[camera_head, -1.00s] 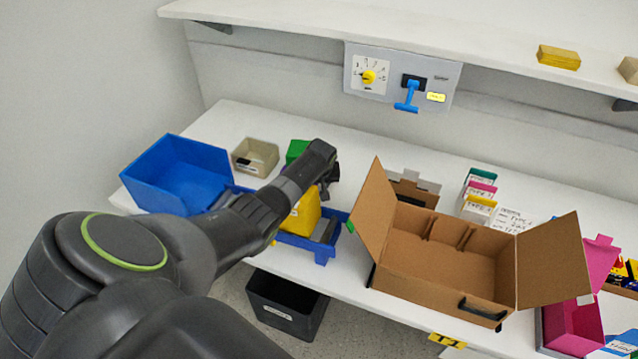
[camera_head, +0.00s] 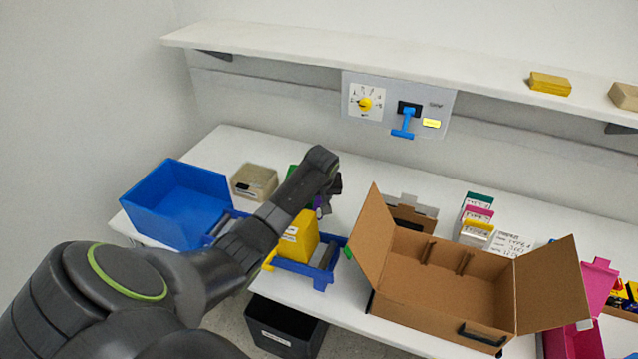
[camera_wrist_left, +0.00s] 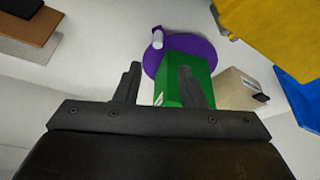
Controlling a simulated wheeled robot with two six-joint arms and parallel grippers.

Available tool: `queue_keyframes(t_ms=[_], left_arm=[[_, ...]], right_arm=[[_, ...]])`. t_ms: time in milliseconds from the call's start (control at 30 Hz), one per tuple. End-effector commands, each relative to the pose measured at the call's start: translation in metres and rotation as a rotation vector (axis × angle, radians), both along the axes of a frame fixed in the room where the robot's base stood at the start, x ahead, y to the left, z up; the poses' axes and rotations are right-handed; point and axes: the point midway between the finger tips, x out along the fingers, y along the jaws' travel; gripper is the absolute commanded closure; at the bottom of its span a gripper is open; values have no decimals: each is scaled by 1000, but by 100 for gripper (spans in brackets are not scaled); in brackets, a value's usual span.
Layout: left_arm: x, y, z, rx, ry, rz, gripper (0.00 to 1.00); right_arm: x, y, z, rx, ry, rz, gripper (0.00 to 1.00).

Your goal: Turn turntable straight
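A purple round turntable (camera_wrist_left: 190,45) with a small pale peg (camera_wrist_left: 157,38) shows at the top of the left wrist view. A green box (camera_wrist_left: 182,82) stands in front of it and hides part of it. In the head view, only a bit of purple (camera_head: 318,203) shows beside my left gripper (camera_head: 331,190), and the green box (camera_head: 292,173) is mostly hidden behind my arm. The left gripper (camera_wrist_left: 160,82) is open with nothing between its fingers. Its right finger overlaps the green box in the wrist view; contact cannot be told. My right gripper is out of view.
A blue bin (camera_head: 165,208), beige box (camera_head: 254,184) and yellow box (camera_head: 298,238) are around my left arm. An open cardboard box (camera_head: 450,275) stands to the right. A switch panel (camera_head: 385,118) hangs under the shelf (camera_head: 300,50). White table shows behind the gripper.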

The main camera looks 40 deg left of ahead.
Motion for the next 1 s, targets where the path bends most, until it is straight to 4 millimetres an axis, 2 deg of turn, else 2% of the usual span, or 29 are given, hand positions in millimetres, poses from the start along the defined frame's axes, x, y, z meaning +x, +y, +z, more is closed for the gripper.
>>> queue_keyframes(t_ms=[300, 500, 900, 1000], left_arm=[[-15, -11, 48, 2, -4, 1, 64], [-22, -17, 69, 2, -3, 1, 64], [-24, -18, 76, 2, 0, 2, 64], [-24, -20, 75, 1, 5, -4, 77]], right_arm=[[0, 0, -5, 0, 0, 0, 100], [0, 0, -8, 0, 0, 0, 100], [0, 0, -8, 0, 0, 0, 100], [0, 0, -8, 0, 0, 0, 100]])
